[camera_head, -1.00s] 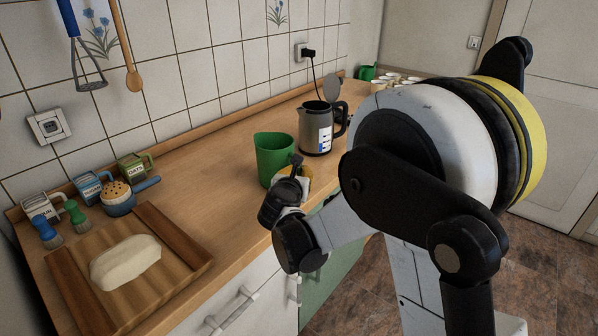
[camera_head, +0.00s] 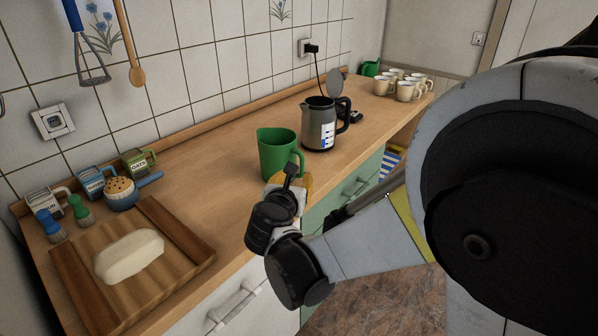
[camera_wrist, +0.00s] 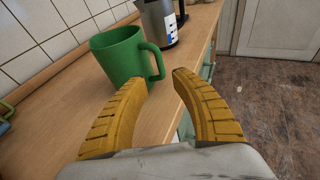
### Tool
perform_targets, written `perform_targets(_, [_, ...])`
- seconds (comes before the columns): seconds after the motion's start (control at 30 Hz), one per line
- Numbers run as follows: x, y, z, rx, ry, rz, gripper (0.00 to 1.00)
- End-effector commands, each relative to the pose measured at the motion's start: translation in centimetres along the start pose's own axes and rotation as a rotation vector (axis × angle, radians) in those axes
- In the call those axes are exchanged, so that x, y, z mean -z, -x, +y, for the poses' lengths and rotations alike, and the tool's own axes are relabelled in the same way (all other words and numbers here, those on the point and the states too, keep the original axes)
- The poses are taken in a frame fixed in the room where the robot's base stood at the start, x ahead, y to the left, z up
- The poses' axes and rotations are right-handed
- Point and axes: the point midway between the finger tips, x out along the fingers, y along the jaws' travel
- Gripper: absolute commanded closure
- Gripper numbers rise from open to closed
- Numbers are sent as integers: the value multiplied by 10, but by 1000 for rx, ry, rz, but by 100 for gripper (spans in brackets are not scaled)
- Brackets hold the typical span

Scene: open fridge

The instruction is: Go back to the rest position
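My gripper (camera_wrist: 160,90) is open and empty in the wrist view, its two yellow fingers spread apart. A green pitcher (camera_wrist: 118,58) stands upright on the counter just beyond the fingers, with its handle toward the right finger; the fingers do not hold it. In the head view the pitcher (camera_head: 276,155) stands near the counter's front edge. There, the wrist hides most of the gripper, and only a little yellow shows beside the pitcher.
A kettle (camera_head: 319,126) with its lid up stands behind the pitcher on the wooden counter (camera_head: 205,170). Several cups (camera_head: 407,91) stand at the far end. A wooden tray (camera_head: 190,238) with dough (camera_head: 129,254) lies at the left. Open floor (camera_head: 385,302) lies before the cabinets.

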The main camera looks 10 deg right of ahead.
Motion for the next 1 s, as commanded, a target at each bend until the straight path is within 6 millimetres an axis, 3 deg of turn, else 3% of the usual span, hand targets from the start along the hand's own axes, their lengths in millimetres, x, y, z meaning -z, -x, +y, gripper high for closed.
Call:
perform_targets(0.2, [0, 22, 0, -1, 0, 0, 68])
perform_targets(0.53, [0, 24, -1, 1, -5, 1, 68])
perform_targets(0.63, [-2, 26, -12, 14, -87, 27, 68])
perform_targets(0.77, [-2, 37, -54, 76, -419, 121, 68])
perform_targets(0.9, [8, 69, -112, 217, -993, 250, 68])
perform_targets(1.0, [20, 100, -145, 353, -1424, 319, 68])
